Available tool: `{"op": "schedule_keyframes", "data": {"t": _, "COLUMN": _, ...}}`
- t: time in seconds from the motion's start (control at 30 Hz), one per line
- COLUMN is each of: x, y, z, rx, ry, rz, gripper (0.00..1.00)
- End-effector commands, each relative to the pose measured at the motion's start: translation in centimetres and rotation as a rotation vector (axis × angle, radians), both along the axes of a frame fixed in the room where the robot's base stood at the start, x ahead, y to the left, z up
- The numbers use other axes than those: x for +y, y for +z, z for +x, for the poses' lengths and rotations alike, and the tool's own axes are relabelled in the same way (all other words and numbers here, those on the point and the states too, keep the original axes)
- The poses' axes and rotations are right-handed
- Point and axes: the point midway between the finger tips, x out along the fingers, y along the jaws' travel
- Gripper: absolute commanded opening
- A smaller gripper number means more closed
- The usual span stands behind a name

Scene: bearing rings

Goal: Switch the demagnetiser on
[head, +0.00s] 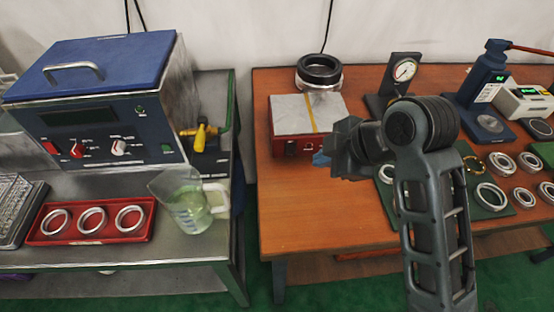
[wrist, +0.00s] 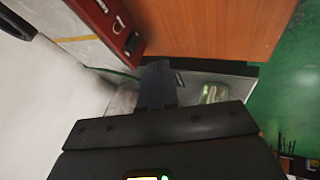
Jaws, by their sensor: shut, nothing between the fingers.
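The demagnetiser (head: 300,112) is a box with a grey top, a yellow stripe and a red front, on the left part of the wooden table. Small controls show on its red front, partly covered by my gripper. In the wrist view the demagnetiser (wrist: 116,22) is at the upper left, with a dark switch (wrist: 132,44) near the end of its red face. The switch's position is too small to tell. My gripper (head: 322,159) is just in front of the right part of the red face. Its fingers (wrist: 159,82) are together and empty, apart from the switch in the wrist view.
A dark ring on a metal stand (head: 318,76) is behind the demagnetiser. A dial gauge (head: 404,70) stands to the right, and several bearing rings lie further right. The left bench holds a blue-lidded machine (head: 110,60) and a beaker (head: 188,205). A gap separates bench and table.

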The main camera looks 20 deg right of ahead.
Motion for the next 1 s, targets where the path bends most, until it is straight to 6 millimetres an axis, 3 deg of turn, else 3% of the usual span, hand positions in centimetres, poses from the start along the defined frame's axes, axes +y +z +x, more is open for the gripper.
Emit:
{"op": "schedule_keyframes", "data": {"t": 0.47, "x": 0.1, "y": -0.3, "z": 0.3, "rx": 0.003, "ry": 0.007, "rz": -0.003, "gripper": 0.00}}
{"op": "schedule_keyframes", "data": {"t": 0.67, "x": 0.6, "y": -2.5, "z": 1.6, "rx": 0.006, "ry": 0.007, "rz": -0.004, "gripper": 0.00}}
{"op": "schedule_keyframes", "data": {"t": 1.0, "x": 1.9, "y": -7.9, "z": 5.2, "rx": 0.005, "ry": 0.007, "rz": -0.003, "gripper": 0.00}}
